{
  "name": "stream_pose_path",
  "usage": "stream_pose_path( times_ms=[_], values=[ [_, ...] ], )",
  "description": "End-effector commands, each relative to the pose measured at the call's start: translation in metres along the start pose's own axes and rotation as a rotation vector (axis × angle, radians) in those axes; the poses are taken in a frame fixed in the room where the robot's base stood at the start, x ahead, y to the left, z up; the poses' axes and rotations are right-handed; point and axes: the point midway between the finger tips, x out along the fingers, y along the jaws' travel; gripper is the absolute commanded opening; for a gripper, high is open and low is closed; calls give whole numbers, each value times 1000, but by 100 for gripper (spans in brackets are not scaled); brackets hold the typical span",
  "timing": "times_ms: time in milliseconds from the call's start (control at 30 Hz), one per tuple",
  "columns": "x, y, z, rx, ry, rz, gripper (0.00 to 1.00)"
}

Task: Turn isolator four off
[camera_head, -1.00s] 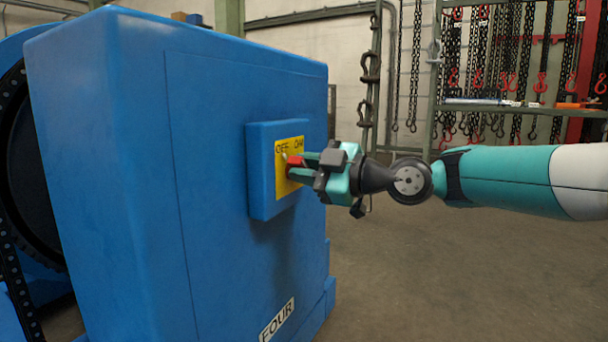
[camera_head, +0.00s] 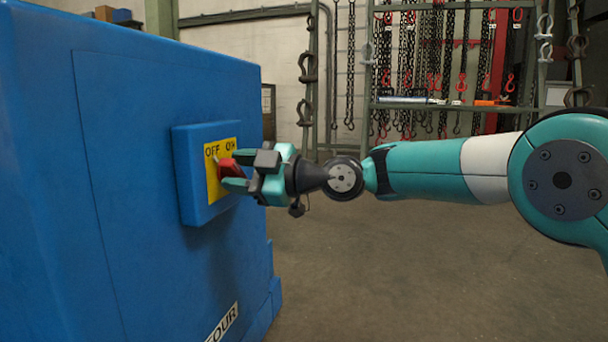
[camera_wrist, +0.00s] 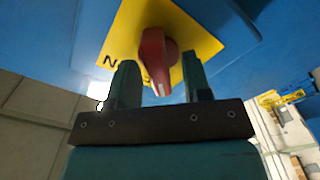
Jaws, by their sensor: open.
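The isolator is a blue box (camera_head: 190,198) with a yellow plate (camera_head: 212,180) marked OFF and ON, on a blue housing (camera_head: 120,200) labelled FOUR (camera_head: 222,322). Its red handle (camera_head: 228,168) has a white pointer tip, which appears at the OFF side in the head view. In the wrist view the red handle (camera_wrist: 153,55) sits between the two fingers, with a visible gap at the right finger. My gripper (camera_head: 238,170) is open, with its fingertips around or beside the handle. Contact with the handle cannot be told.
A rack (camera_head: 450,104) with hanging chains and red hooks stands against the back wall. Grey floor (camera_head: 380,270) to the right of the housing is clear.

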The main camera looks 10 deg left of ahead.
Motion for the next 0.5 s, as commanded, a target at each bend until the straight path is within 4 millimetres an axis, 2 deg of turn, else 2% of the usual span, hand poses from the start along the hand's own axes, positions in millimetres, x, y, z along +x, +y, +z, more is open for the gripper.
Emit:
stream_pose_path(
  times_ms=[167,500],
  values=[
    [-30,4,-2,4,-5,3,45],
    [-119,4,-2,5,-6,6,45]
  ],
)
